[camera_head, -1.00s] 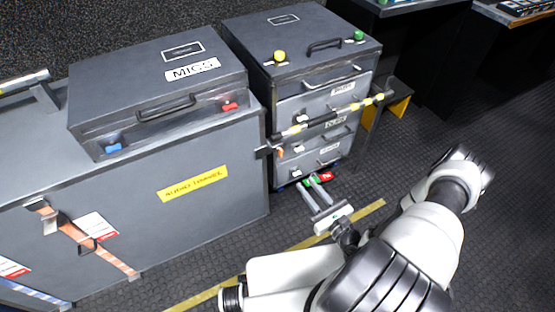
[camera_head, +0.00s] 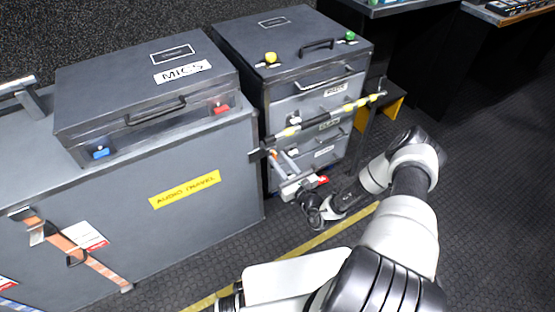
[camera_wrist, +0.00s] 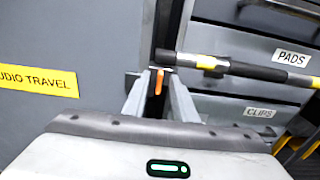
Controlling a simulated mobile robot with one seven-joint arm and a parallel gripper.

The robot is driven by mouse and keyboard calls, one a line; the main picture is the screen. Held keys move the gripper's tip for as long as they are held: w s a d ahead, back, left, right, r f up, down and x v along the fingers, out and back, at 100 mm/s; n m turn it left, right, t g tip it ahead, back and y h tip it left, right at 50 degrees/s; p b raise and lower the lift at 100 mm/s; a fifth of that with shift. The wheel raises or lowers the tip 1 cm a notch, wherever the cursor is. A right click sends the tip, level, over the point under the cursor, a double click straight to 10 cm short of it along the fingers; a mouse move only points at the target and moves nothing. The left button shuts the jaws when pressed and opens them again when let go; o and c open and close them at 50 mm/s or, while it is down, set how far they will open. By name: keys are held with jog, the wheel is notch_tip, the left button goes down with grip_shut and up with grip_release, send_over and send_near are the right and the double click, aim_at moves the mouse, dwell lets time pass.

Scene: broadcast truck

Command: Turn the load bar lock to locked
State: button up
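The load bar (camera_head: 320,119) is a black bar with yellow bands that runs across the front of the drawer case. It also shows in the wrist view (camera_wrist: 245,68). Its lock is a small orange lever (camera_wrist: 158,82) hanging below the bar's left end; it shows in the head view (camera_head: 274,153), partly hidden by my fingers. My gripper (camera_wrist: 160,80) is open, with its two grey fingers on either side of the orange lever. I see a gap between the fingers and cannot tell whether either touches the lever. In the head view my gripper (camera_head: 281,156) is just below the bar's left end.
The drawer case (camera_head: 300,90) stands behind the bar, with labelled drawers. The grey audio travel case (camera_head: 190,225) stands close on the left, with the MICS case (camera_head: 130,75) on top. A black and yellow bracket (camera_head: 388,108) is at the bar's right end. The floor at right is clear.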

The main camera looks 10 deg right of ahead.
jog(key=shift+x, duration=0.85)
grip_shut()
